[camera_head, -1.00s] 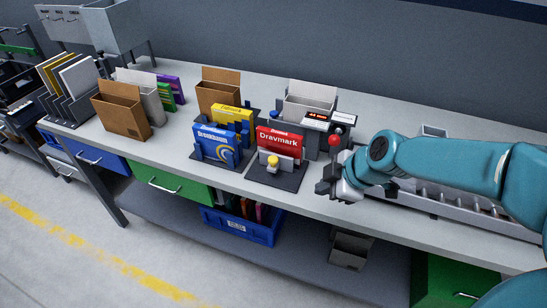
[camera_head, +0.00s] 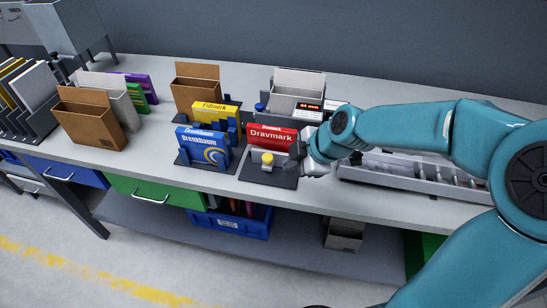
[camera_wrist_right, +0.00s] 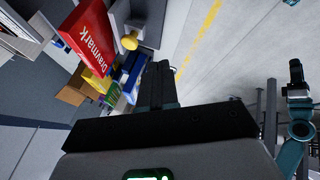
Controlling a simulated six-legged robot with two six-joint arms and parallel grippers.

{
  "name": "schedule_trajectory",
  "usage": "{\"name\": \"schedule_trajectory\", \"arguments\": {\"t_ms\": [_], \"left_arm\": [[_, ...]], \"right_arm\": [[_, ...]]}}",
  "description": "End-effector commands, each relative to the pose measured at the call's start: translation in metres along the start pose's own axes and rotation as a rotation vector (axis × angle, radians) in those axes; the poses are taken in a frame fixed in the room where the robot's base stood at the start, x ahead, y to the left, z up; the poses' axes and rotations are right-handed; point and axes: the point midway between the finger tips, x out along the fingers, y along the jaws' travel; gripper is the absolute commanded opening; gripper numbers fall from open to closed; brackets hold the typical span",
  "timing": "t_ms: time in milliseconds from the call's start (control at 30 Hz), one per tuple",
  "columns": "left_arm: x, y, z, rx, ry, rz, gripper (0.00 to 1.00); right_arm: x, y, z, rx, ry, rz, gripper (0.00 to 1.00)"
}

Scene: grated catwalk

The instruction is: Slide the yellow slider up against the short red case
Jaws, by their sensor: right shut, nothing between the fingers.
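The red case (camera_head: 272,136), marked Dravmark, stands upright on a dark base (camera_head: 255,175) on the workbench. The yellow slider knob (camera_head: 267,158) sits in front of it on a light grey plate; I cannot tell how wide the gap to the case is. My right gripper (camera_head: 292,163) is shut and empty just right of the knob, at the right side of the base. In the right wrist view, its closed fingers (camera_wrist_right: 157,82) point toward the bench front, with the yellow knob (camera_wrist_right: 130,42) and red case (camera_wrist_right: 88,35) to their left. My left gripper is out of view.
A blue case (camera_head: 203,147) and a yellow case (camera_head: 216,112) stand left of the red one. A long grey tray (camera_head: 415,175) lies right, under my arm.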

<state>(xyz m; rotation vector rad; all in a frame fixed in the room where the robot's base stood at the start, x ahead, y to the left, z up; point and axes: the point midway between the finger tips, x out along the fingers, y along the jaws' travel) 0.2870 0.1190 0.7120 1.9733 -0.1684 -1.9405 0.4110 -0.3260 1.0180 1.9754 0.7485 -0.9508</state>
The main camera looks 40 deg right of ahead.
Motion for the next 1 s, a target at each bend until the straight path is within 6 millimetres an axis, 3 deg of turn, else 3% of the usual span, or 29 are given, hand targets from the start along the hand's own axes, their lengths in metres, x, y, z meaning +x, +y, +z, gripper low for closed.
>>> {"name": "schedule_trajectory", "arguments": {"t_ms": [300, 400, 600, 1000], "left_arm": [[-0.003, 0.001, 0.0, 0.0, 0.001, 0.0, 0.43], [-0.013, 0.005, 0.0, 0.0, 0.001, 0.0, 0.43], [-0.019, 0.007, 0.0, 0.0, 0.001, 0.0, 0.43], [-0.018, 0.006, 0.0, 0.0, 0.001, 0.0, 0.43]], "right_arm": [[0.07, -0.001, 0.002, 0.002, -0.002, -0.005, 0.0], [0.075, 0.018, 0.001, 0.002, -0.002, -0.002, 0.0], [0.087, 0.034, 0.002, 0.001, -0.001, -0.001, 0.0], [0.09, 0.036, 0.003, 0.001, -0.001, 0.0, 0.0]]}}
